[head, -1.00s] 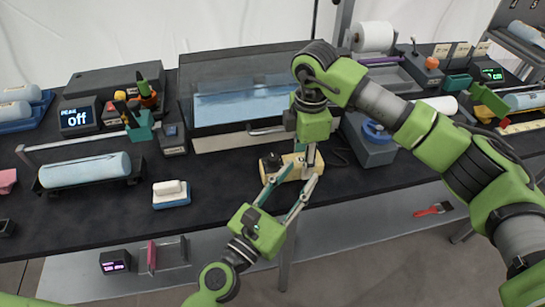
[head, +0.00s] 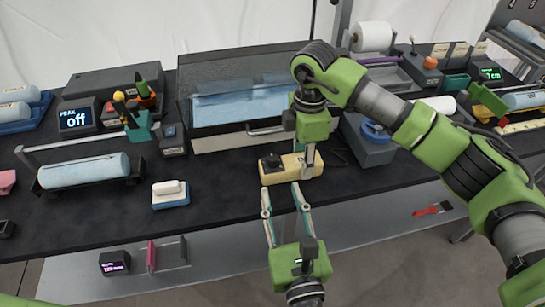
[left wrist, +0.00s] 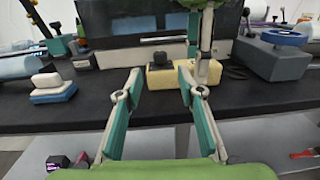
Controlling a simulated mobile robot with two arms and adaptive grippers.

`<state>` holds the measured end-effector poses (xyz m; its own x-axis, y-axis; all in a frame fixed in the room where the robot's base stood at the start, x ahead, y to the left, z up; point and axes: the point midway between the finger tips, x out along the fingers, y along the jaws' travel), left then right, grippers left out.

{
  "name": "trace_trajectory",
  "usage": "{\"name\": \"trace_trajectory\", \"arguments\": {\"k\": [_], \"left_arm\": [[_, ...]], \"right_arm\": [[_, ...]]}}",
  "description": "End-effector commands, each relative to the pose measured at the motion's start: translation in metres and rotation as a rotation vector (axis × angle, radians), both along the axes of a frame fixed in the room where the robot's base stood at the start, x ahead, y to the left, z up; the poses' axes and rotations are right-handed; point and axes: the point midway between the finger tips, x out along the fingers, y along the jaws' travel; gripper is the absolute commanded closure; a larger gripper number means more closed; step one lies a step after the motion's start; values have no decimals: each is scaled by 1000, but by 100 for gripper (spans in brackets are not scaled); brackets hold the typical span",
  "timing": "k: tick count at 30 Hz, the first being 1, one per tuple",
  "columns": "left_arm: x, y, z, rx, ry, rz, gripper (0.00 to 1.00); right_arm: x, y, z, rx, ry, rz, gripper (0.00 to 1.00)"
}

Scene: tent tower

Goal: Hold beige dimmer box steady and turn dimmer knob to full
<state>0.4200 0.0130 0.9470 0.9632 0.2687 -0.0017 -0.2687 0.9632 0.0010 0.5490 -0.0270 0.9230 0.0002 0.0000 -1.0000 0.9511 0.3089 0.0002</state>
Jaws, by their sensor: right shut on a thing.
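The beige dimmer box (head: 282,173) lies on the dark bench near its front edge, with a round black dimmer knob (head: 270,162) on its left part. My right gripper (head: 309,165) comes down from above and is shut on the right end of the box. My left gripper (head: 285,193) is in front of the box, fingers spread, empty and pointing at it. In the left wrist view the box (left wrist: 160,79) and knob (left wrist: 159,60) show between the open fingers, farther off. The knob's setting is too small to read.
A clear-fronted case with blue material (head: 245,105) stands behind the box. A grey block with a blue ring (head: 370,145) is at right. A white-and-blue block (head: 171,194) lies at left. A display reading "off" (head: 77,119) stands farther left. A lower shelf (head: 220,265) runs below.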

Motion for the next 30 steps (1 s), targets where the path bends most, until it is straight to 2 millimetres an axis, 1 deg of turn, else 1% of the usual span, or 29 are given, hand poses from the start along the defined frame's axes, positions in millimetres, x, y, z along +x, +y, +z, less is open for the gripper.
{"name": "trace_trajectory", "arguments": {"k": [9, 12, 15, 18, 21, 29, 30], "left_arm": [[60, 17, 2, 2, -6, 1, 65], [78, 21, 1, 1, -5, 0, 65], [91, 25, 1, 1, -5, -2, 65], [100, 28, 1, 2, -3, -1, 65], [105, 29, 1, 1, -2, -1, 65], [106, 30, 0, 1, -2, -1, 65], [106, 30, 0, 1, -2, -1, 68]], "right_arm": [[0, 0, 0, 0, -1, 0, 89], [0, 0, 0, 0, -1, 0, 89], [0, 0, 0, 0, -1, 0, 89], [0, 0, 0, 0, -1, 0, 89], [0, 0, 0, 0, -1, 0, 89], [0, 0, 0, 0, -1, 0, 89], [0, 0, 0, 0, -1, 0, 89]]}}
